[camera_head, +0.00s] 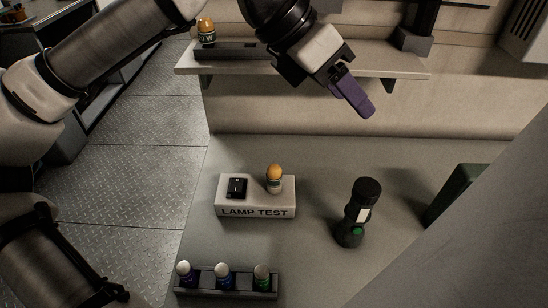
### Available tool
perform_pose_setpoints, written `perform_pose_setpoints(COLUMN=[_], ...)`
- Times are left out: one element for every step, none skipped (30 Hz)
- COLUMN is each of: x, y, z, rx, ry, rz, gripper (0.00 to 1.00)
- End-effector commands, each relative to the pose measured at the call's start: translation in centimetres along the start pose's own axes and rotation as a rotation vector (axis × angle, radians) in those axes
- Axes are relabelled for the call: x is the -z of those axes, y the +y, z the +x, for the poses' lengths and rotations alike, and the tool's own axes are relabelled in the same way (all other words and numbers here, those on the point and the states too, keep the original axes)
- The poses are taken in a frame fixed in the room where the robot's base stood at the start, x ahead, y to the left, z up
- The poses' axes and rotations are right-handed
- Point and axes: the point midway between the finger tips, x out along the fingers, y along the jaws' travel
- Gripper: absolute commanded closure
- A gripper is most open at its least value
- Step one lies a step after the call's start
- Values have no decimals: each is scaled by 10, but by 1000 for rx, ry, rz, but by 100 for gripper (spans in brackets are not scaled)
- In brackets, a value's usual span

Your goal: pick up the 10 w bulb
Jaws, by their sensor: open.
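A bulb with an amber top (206,25) stands upright at the left end of a dark rack (240,53) on the upper shelf. Its label shows "0 W"; the first character is not clear. My gripper (360,102) has purple fingers and is open, with nothing seen between them. It hangs in front of the shelf, well to the right of this bulb and apart from it. A second amber-topped bulb (274,174) stands in the white LAMP TEST box (230,211) on the counter; its label is too small to read.
A dark flashlight (361,205) stands right of the test box. The shelf (385,73) overhangs the counter's back. Counter space behind the box is clear.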

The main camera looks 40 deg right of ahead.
Motion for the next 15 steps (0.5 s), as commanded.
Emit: perform_pose_setpoints(x=[11,19,30,38,46,55,62,68,75,80,84,88,90,92,95], y=[17,27,39,48,56,66,72,78,84,88,91,94,96,98,99], z=[10,13,16,18,18,17,16,14,11,9,7,4,3,2,2], rx=[-48,-75,-109,-136,-160,-191,-211,-231,-253,-267,-280,-294,-300,-305,-310], ry=[109,170,247,304,356,421,465,504,551,580,605,631,646,658,668], rz=[-27,-43,-66,-82,-99,-119,-134,-148,-164,-175,-184,-194,-200,-206,-210], gripper=[45,45,45,45,45,45,45,45,45,45,45,45,45,45,45])
